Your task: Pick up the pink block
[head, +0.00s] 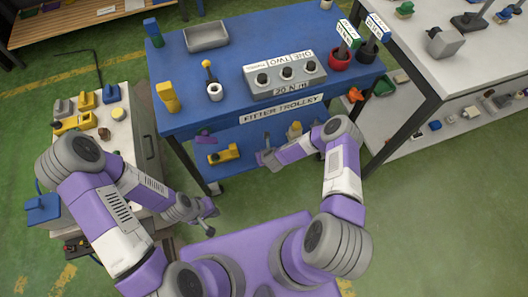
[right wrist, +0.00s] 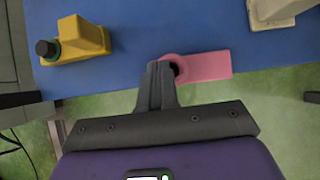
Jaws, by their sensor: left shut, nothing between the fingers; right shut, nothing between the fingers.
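The pink block (right wrist: 208,66) lies on a blue surface in the right wrist view. It has a rounded end with a dark hole at its left. My right gripper (right wrist: 160,72) is shut and empty, its fingers overlapping the left edge of that rounded end; I cannot tell whether they touch. In the head view my right gripper (head: 264,158) is at the trolley's lower shelf, and I cannot make out the pink block there. My left gripper (head: 208,224) is shut and empty, low over the floor in front of the trolley, away from the block.
A yellow part with a dark knob (right wrist: 75,42) sits left of the block, and a pale part (right wrist: 275,10) is at the upper right. The blue fitter trolley (head: 225,40) has its top above the lower shelf. A cluttered bench (head: 140,130) stands at the left.

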